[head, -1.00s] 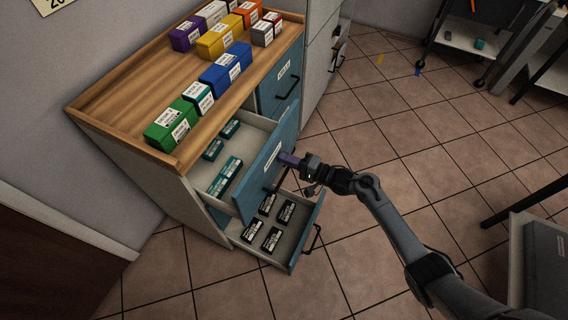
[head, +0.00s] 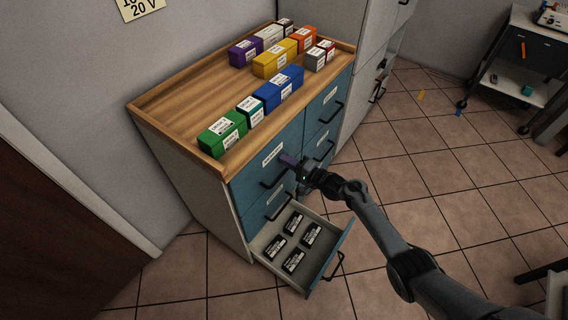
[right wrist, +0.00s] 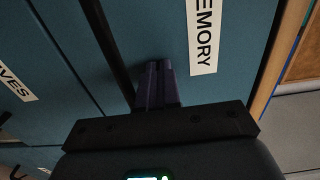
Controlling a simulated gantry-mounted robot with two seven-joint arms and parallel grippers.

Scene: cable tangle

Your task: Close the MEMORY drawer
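The MEMORY drawer (head: 250,179) is the top left blue drawer of the cabinet. Its front looks flush with the cabinet in the head view, and its inside is hidden. Its white label (right wrist: 203,37), partly cut off, reads "EMORY" in the right wrist view. My right gripper (head: 288,160) is at the right part of this drawer front. In the right wrist view its purple fingers (right wrist: 155,84) are together, with nothing held, against or very close to the blue face beside the dark handle bar (right wrist: 108,50). My left gripper is not in view.
A lower drawer (head: 322,281) stands open with several black boxes inside, below my right gripper. Several coloured boxes, including a green box (head: 222,134), stand on the wooden cabinet top (head: 172,110). The tiled floor (head: 440,170) to the right is mostly clear.

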